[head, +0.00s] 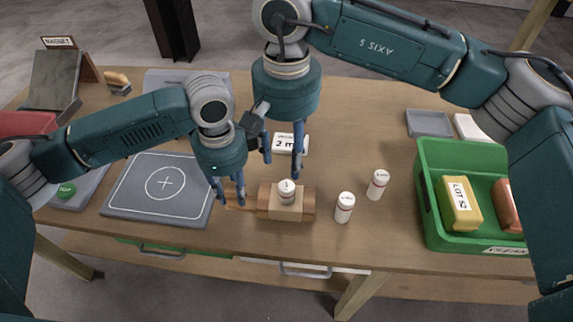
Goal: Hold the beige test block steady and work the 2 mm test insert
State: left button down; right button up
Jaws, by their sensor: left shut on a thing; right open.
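The beige test block (283,210) lies on the table, with a beige middle and brown rounded ends. A thin brown bar (248,208) reaches out from its left end. A small white capped piece (287,190) stands upright at the block's middle; I cannot tell if it is the 2 mm test insert. A card reading "2 m…" (285,143) is behind, partly covered. My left gripper (232,203) is shut on the bar at the block's left side; its fingertips partly hide it. My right gripper (282,168) is open and empty, above and behind the block.
Two white capped bottles (344,207) (378,185) stand right of the block. A green crate (432,232) with a yellow block (459,203) is at the right. A grey plate with a cross mark (130,205) lies left. The table's front edge is close to the block.

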jog(key=shift+r, duration=0.3)
pick_arm(q)
jog(key=c, duration=1.3)
grip_release()
